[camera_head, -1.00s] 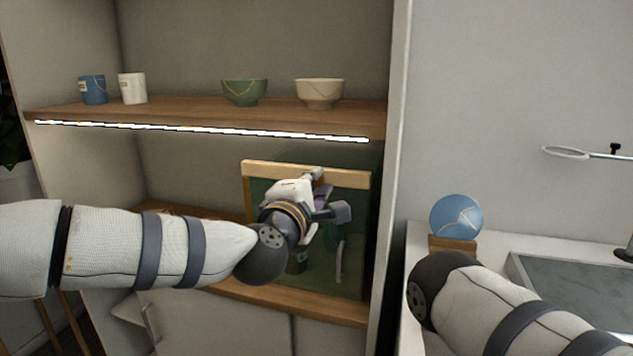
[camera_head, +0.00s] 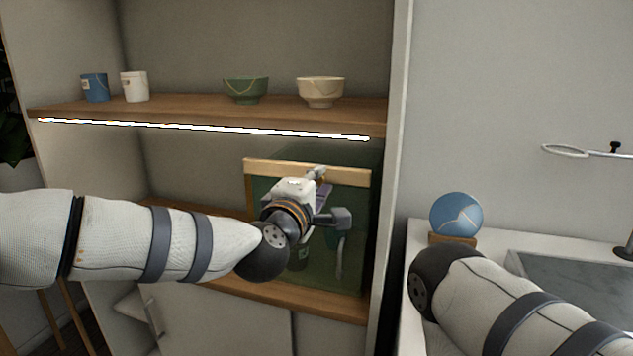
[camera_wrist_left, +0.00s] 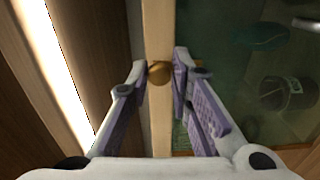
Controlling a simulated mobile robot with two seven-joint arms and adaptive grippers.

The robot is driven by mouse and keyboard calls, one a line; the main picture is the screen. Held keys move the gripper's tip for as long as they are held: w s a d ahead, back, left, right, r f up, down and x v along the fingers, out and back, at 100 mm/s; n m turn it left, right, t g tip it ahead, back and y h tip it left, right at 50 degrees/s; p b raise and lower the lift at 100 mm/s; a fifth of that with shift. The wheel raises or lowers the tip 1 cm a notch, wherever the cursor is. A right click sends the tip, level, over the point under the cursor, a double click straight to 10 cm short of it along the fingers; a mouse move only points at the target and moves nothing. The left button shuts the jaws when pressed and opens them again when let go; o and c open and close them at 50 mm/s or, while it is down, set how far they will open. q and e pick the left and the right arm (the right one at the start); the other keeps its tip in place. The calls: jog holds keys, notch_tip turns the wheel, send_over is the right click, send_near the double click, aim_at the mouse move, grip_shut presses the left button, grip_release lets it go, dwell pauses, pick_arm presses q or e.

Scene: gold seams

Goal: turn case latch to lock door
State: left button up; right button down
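A glass display case (camera_head: 362,235) with a wooden top rail (camera_head: 262,168) stands on the lower shelf. The brass case latch (camera_wrist_left: 160,72) sits on the wooden rail in the left wrist view. My left gripper (camera_head: 322,182) is at the front of the case near this rail. The latch is hidden by my gripper in the head view. My right gripper is out of view.
The upper shelf (camera_head: 200,112) above the case holds a blue cup (camera_head: 95,88), a white cup (camera_head: 134,87), a green bowl (camera_head: 245,90) and a cream bowl (camera_head: 320,92).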

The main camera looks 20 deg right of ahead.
pick_arm(q)
jog(key=shift+o, duration=1.2)
jog(key=v, duration=1.2)
jog(key=s+a+f+m+g+y, duration=0.1)
jog(key=s+a+f+m+g, duration=0.25)
jog(key=f, duration=0.75)
jog(key=s+a+f+m+g+y, duration=0.1)
jog(key=s+a+f+g+y, duration=0.2)
jog(key=s+f, duration=0.55)
jog(key=s+a+f+m+g, duration=0.25)
jog(key=s+a+f, duration=0.2)
jog(key=f, duration=0.75)
jog(key=s+a+f+m+g+y, duration=0.1)
jog(key=s+a+f+g+y, duration=0.2)
jog(key=s+a, duration=0.8)
jog(key=s+a+f+m+g+y, duration=0.2)
jog(key=s+a+f+g, duration=0.3)
jog(key=s+a, duration=0.5)
jog(key=s+f+y, duration=0.1)
jog(key=s, duration=0.4)
jog(key=shift+s+a+m, duration=0.15)
jog(key=shift+a+m, duration=0.15)
jog(key=shift+a, duration=0.05)
